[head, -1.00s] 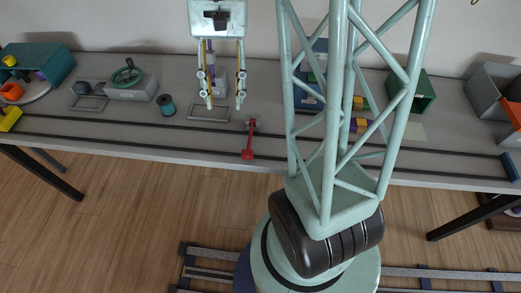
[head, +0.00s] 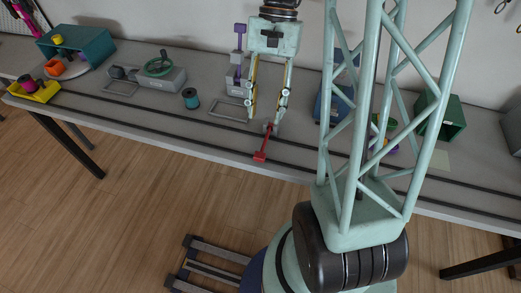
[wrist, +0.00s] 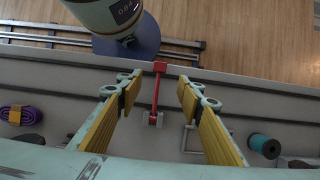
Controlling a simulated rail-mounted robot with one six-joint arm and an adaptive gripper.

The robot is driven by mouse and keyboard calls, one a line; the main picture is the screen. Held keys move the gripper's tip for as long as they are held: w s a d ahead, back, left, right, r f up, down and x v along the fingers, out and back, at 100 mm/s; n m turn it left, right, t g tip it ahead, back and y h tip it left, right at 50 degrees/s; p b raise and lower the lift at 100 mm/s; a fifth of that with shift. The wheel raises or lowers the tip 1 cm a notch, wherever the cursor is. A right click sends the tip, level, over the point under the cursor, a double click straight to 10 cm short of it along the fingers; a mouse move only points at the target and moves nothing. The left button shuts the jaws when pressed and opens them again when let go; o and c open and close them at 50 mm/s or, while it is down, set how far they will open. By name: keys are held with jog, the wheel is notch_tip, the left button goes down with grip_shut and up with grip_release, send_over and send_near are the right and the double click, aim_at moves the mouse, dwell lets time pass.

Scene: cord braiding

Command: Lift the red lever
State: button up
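The red lever (head: 264,145) lies low across the bench near its front edge, with a block-shaped handle at its front end and a small grey mount at its back end. My gripper (head: 265,120) is open and points down above the mount end. In the wrist view the lever (wrist: 156,92) shows between the two yellow-padded fingers of my gripper (wrist: 160,86), with a gap on each side. Its red handle points toward the bench edge. Nothing is held between the fingers.
Two dark rails (head: 190,119) run along the bench. A teal spool (head: 190,98), a grey box with a green handwheel (head: 160,72) and a purple lever (head: 239,40) stand to the left. A green bin (head: 443,112) stands to the right.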

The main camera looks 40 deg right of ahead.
aim_at(260, 155)
jog(key=shift+b+x, duration=2.15)
jog(key=shift+x, duration=4.65)
jog(key=shift+c, duration=0.5)
jog(key=c, duration=1.1)
